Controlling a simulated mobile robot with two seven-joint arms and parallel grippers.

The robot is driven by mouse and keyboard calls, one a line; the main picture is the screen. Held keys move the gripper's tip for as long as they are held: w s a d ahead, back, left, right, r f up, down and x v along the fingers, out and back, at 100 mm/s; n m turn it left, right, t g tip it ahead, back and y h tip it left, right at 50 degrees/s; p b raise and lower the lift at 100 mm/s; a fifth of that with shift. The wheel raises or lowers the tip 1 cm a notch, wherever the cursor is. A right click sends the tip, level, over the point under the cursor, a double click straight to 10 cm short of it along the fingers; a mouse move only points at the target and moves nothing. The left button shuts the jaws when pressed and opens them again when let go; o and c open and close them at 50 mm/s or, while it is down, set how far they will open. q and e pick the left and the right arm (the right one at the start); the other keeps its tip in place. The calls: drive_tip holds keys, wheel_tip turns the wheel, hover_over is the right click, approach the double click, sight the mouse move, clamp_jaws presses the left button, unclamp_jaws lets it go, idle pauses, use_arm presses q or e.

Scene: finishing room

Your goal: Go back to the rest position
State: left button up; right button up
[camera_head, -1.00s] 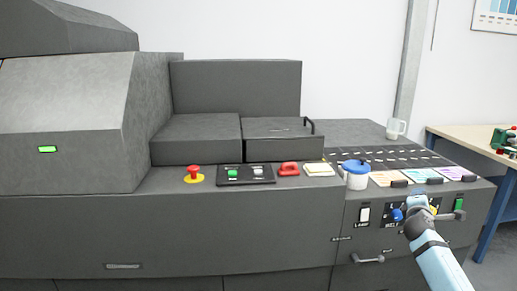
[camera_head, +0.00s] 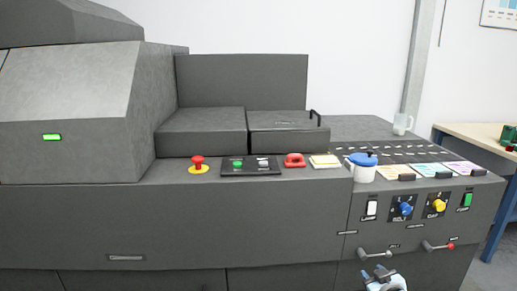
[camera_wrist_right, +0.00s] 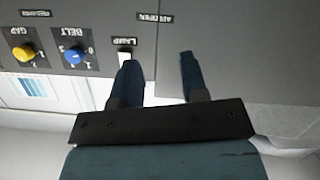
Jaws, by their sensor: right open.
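My right gripper (camera_head: 383,277) is low at the bottom edge of the head view, in front of the grey machine's front panel and below its lever handles. In the right wrist view its two dark blue fingers (camera_wrist_right: 158,65) are spread apart with nothing between them. That view looks at the panel upside down, with the white lamp switch (camera_wrist_right: 125,57), the blue belt knob (camera_wrist_right: 74,56) and the yellow gap knob (camera_wrist_right: 23,53). My left gripper is in neither view.
The grey machine (camera_head: 230,225) fills most of the head view. A blue-lidded white pot (camera_head: 363,172) stands at its front edge. Two levers (camera_head: 375,253) (camera_head: 438,246) stick out of the panel. A wooden table (camera_head: 480,135) is at the right.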

drive_tip(key=s+a+f+g+y+b, duration=0.1)
drive_tip(key=s+a+f, duration=0.35)
drive_tip(key=s, duration=0.35)
drive_tip(key=s+a+f+y+b, duration=0.1)
drive_tip(key=s+a+f+b, duration=0.1)
drive_tip(key=s+a+f, duration=0.45)
use_arm(q)
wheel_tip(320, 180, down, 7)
drive_tip(key=b, duration=0.3)
use_arm(e)
drive_tip(key=s+a+g+y, duration=0.1)
drive_tip(key=s+a, duration=0.1)
drive_tip(key=s, duration=0.8)
drive_tip(key=s+a+g+y, duration=0.1)
drive_tip(key=s+a, duration=0.2)
drive_tip(key=s, duration=0.6)
use_arm(q)
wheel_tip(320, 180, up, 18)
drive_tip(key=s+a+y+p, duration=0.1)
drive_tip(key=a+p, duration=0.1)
drive_tip(key=p, duration=2.7)
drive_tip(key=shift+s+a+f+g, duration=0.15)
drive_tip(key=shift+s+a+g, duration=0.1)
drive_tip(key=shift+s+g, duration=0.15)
use_arm(e)
wheel_tip(320, 180, up, 18)
drive_tip(key=s+d+h, duration=0.1)
drive_tip(key=d, duration=0.2)
drive_tip(key=shift+s+m+h, duration=0.3)
drive_tip(key=shift+s, duration=0.1)
